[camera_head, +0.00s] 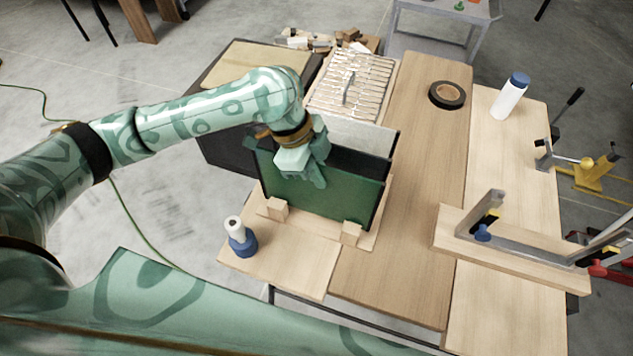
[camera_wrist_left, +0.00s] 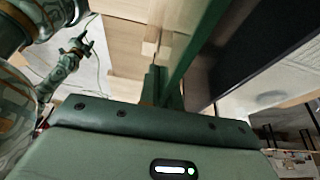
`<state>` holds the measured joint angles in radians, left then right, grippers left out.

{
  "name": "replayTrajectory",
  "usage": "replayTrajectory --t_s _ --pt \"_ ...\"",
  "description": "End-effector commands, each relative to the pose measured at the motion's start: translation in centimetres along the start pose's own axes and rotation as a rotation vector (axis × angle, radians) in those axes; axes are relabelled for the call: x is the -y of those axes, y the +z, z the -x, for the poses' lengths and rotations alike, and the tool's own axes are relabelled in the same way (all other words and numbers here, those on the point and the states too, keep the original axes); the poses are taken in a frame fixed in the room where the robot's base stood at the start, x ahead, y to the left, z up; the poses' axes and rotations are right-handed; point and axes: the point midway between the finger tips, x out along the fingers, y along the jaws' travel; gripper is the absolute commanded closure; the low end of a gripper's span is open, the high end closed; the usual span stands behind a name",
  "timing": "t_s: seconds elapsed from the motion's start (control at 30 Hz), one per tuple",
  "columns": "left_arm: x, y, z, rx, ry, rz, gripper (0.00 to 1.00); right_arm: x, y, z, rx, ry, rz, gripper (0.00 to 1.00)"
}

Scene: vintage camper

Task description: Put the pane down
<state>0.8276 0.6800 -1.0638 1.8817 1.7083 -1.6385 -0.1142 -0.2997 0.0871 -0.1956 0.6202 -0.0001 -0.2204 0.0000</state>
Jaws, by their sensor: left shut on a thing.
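A green pane (camera_head: 318,193) with dark edges stands nearly upright over a light wooden rack (camera_head: 312,229). Its lower edge is behind two small wooden blocks (camera_head: 277,209) (camera_head: 351,233); whether it rests on the base is hidden. My left gripper (camera_head: 312,172) is shut on the pane's upper edge from above. The left wrist view shows the green pane (camera_wrist_left: 196,50) running up from between the fingers. A dark panel (camera_head: 362,162) stands close behind the pane. A small green gripper, apparently my right one (camera_wrist_left: 78,46), shows in the wrist view, its jaws unclear.
A blue and white bottle or roll (camera_head: 242,240) stands left of the rack. Black tape (camera_head: 447,95), a white bottle (camera_head: 510,97) and a wooden board with a metal clamp (camera_head: 515,250) are to the right. A slatted tray (camera_head: 352,84) lies behind. The table's middle right is clear.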

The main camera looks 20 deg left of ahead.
Motion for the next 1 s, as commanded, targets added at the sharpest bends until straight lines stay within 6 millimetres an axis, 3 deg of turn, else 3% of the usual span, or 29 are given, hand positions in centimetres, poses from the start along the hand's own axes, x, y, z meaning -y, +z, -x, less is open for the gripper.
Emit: replayTrajectory --t_s 0.17,0.5,0.6,0.9,1.0 --pt "0.0 1.1 -2.7 -0.001 0.002 0.003 1.00 0.2 0.3 -1.1 0.005 -0.004 0.002 0.50" --pt "0.0 1.2 -2.8 0.000 0.000 0.000 1.00 1.1 0.0 -0.9 0.000 -0.015 0.000 0.50" --pt "0.0 1.2 -2.9 0.000 0.001 0.000 0.73 1.3 -0.1 -0.9 0.000 -0.017 0.000 0.50" --pt "0.0 1.2 -2.8 0.000 0.000 0.000 0.73 1.0 0.0 -1.0 0.001 -0.014 0.001 0.50" --pt "0.1 1.1 -1.7 0.002 -0.003 0.001 0.73 0.8 0.0 -0.6 0.000 -0.011 0.001 0.50"
